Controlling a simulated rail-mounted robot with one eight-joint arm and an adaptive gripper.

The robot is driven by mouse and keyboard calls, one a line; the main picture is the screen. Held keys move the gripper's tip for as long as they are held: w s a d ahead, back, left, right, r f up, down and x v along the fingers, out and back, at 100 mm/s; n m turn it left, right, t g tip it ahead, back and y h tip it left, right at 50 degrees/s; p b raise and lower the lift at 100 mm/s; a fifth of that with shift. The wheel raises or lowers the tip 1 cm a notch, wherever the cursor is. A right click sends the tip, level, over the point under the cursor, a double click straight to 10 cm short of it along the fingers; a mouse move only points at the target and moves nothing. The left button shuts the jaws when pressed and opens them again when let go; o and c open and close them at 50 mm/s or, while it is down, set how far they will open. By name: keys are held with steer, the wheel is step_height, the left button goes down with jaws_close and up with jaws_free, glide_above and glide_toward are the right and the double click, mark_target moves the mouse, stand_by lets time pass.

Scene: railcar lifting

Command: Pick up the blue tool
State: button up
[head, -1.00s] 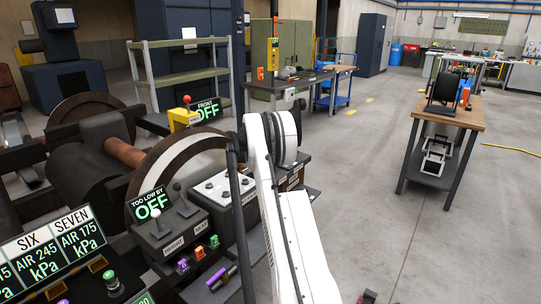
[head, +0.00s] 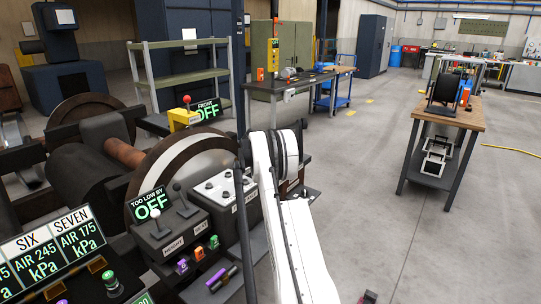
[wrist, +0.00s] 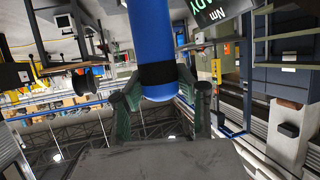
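The blue tool (wrist: 152,30) shows in the wrist view as a thick blue cylinder with a black band (wrist: 158,75) near its rounded end. My gripper (wrist: 159,85) has its dark green fingers on either side of this band. They appear closed against it, though the exact contact is partly hidden. In the head view my gripper and the blue tool cannot be made out; only my white arm shows there.
A dark workbench (head: 290,85) with small items stands beyond my arm. A wood-topped table (head: 466,116) with a black reel stands at right. Wheels and control boxes (head: 165,238) crowd the left. The grey floor between the tables is open. The wrist view is upside down.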

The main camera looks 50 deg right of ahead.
jaws_close()
steer(key=shift+r, duration=0.1)
steer(key=shift+r, duration=0.3)
steer(key=r, duration=0.2)
steer(key=a+r, duration=0.1)
steer(key=r, duration=0.1)
steer(key=shift+w+p, duration=0.4)
steer(key=w+a+r, duration=0.5)
steer(key=a+r, duration=0.1)
steer(key=a, duration=0.3)
steer(key=shift+w+p, duration=0.15)
steer(key=shift+p, duration=0.25)
steer(key=shift+r, duration=0.1)
